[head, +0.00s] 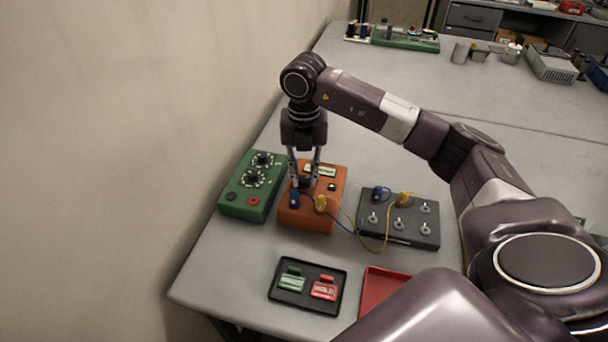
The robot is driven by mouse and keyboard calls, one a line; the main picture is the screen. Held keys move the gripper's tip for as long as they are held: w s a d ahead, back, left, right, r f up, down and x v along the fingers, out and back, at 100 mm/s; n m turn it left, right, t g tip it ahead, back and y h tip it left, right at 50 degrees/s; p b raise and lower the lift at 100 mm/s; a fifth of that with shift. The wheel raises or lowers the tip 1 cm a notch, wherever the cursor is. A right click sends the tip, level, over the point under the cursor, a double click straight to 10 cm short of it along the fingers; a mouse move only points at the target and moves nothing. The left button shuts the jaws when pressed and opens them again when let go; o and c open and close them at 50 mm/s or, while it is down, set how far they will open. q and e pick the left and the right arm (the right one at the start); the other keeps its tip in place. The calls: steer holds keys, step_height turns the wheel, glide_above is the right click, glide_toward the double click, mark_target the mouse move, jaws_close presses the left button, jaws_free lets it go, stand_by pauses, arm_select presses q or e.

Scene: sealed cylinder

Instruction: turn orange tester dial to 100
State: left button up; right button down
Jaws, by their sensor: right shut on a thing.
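The orange tester (314,216) sits on the grey table at the centre of the head view. Blue and yellow plugs stand in its near edge, with a wire from each. My right gripper (306,182) points straight down over the tester, its two fingers shut around the dark dial (306,183) on top. The fingers hide much of the dial, so its pointer and setting cannot be read. A small light display (321,170) shows behind the fingers. My left gripper is not in view.
A green box with dials (247,203) stands close left of the tester. A dark terminal box (399,229) stands right, joined by the wires. In front are a black tray (283,301) with green and red tags and a red tray (377,285).

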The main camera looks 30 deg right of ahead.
mark_target(304, 179)
steer(key=shift+w+r, duration=0.1)
steer(key=shift+r, duration=0.05)
steer(key=c, duration=1.7)
jaws_free()
steer(key=shift+c, duration=0.2)
step_height(304, 179, up, 12)
